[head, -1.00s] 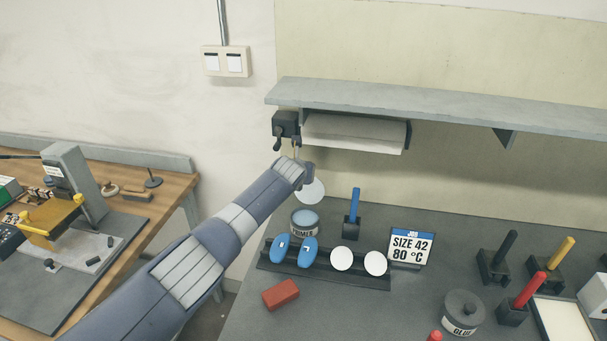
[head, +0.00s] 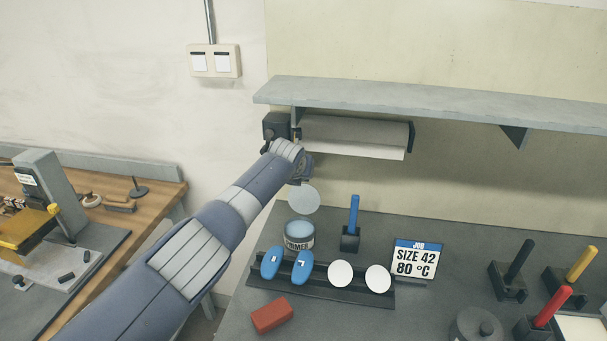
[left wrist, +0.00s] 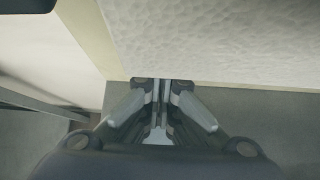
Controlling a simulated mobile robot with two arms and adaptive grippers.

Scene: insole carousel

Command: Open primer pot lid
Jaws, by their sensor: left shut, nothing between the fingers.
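The primer pot (head: 299,241) is a grey tin with a "PRIMER" label, standing behind the insole rack on the dark bench. Its pale round lid (head: 303,199) stands raised above and behind the pot, and the bluish top of the pot shows below it. My left gripper (head: 297,180) is just above the lid, in front of the wall by the paper roll. In the left wrist view its fingers (left wrist: 162,92) are together and empty. In the head view the fingertips are small and partly hidden. My right gripper is not in view.
A paper roll (head: 355,136) hangs under the shelf (head: 400,102), close to my left gripper. Blue insoles (head: 272,263) and white discs (head: 340,273) sit in the black rack. A blue-handled tool (head: 354,215) and a job sign (head: 417,258) stand to the right.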

